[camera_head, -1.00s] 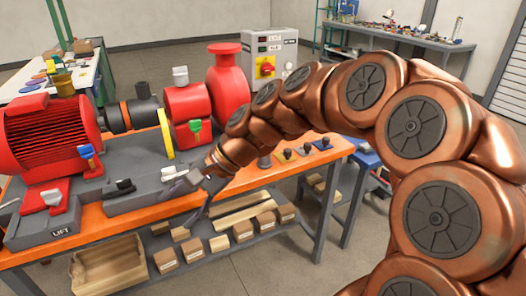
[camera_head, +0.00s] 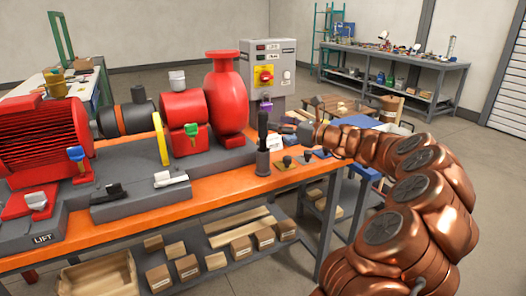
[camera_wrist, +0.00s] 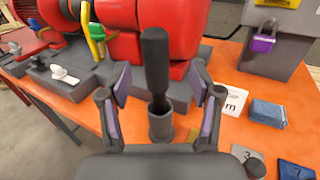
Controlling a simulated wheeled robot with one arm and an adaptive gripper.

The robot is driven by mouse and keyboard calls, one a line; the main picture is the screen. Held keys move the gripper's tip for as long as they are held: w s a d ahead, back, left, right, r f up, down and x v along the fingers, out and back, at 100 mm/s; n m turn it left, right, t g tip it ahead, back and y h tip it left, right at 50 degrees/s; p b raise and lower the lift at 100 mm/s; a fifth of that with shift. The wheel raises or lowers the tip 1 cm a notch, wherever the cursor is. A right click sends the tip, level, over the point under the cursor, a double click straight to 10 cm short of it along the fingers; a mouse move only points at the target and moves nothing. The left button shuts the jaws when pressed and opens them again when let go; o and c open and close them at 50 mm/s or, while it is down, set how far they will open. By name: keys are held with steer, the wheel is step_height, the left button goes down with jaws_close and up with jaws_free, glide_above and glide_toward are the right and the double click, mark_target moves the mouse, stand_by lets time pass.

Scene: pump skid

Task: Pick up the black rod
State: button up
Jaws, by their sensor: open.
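The black rod (camera_head: 262,128) stands upright in a grey cylindrical holder (camera_head: 262,162) on the orange bench, right of the pump. In the wrist view the rod (camera_wrist: 155,65) rises from the holder (camera_wrist: 161,124), between the fingers and a little beyond them. My gripper (camera_wrist: 162,88) is open, with one purple-padded finger on each side of the rod; I see a gap on both sides. In the head view my gripper (camera_head: 285,128) comes in from the right, close beside the rod.
The red pump (camera_head: 228,100) stands close behind the rod. A grey control box (camera_head: 268,70) with a purple padlock (camera_wrist: 264,38) is at the back. A white card (camera_wrist: 234,100), a blue block (camera_wrist: 267,112) and several numbered plates lie right of the holder.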

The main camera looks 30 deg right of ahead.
mark_target(267, 118)
steer(key=shift+a+r+x, duration=0.1)
steer(key=shift+r+x, duration=0.05)
steer(key=shift+x, duration=0.85)
steer(key=shift+a+r+x, duration=0.1)
steer(key=shift+r+x, duration=0.05)
steer(key=shift+x, duration=0.9)
steer(key=shift+a+r+x, duration=0.1)
steer(key=shift+r+x, duration=0.05)
steer(key=shift+x, duration=0.85)
jaws_close()
